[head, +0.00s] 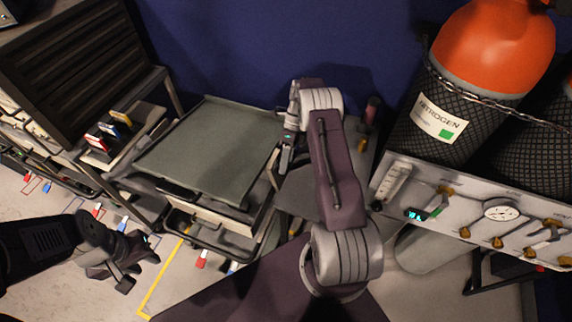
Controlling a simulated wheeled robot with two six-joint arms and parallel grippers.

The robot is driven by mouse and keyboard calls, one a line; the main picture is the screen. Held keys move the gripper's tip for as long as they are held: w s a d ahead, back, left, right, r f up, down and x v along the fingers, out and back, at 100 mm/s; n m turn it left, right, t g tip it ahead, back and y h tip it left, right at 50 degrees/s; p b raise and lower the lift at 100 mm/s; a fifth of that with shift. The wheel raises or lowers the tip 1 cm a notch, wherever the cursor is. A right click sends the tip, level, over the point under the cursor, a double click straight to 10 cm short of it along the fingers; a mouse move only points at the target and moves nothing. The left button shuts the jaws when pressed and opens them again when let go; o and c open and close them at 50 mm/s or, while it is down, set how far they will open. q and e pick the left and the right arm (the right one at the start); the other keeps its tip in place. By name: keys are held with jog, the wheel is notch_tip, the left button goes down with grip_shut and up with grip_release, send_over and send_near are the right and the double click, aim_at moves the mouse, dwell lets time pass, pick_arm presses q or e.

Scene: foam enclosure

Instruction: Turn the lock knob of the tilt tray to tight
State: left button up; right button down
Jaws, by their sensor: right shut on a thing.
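The tilt tray (212,150) is a flat grey-green tray with a raised rim, left of centre in the head view. It looks tilted on its stand. My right gripper (286,152) points down at the tray's right edge and is shut on the lock knob there. The knob itself is hidden by the gripper, so its setting cannot be seen. My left gripper (140,272) is empty and open, low on the left above the floor, apart from the tray.
A lower shelf (210,211) sits under the tray. A panel with a gauge (501,210) and several valves stands at right, below an orange nitrogen cylinder (493,45). A dark slatted cabinet (75,60) and small coloured boxes (108,130) are at left. Open floor surrounds my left gripper.

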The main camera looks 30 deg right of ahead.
jog(key=shift+w+f+g+y+b, duration=0.1)
jog(key=shift+f+g+y+b, duration=0.3)
jog(key=shift+b, duration=0.6)
jog(key=shift+r+b, duration=0.3)
jog(key=shift+y, duration=0.3)
jog(key=c, duration=0.9)
grip_release()
jog(key=shift+d+r, duration=0.1)
jog(key=shift+r, duration=0.05)
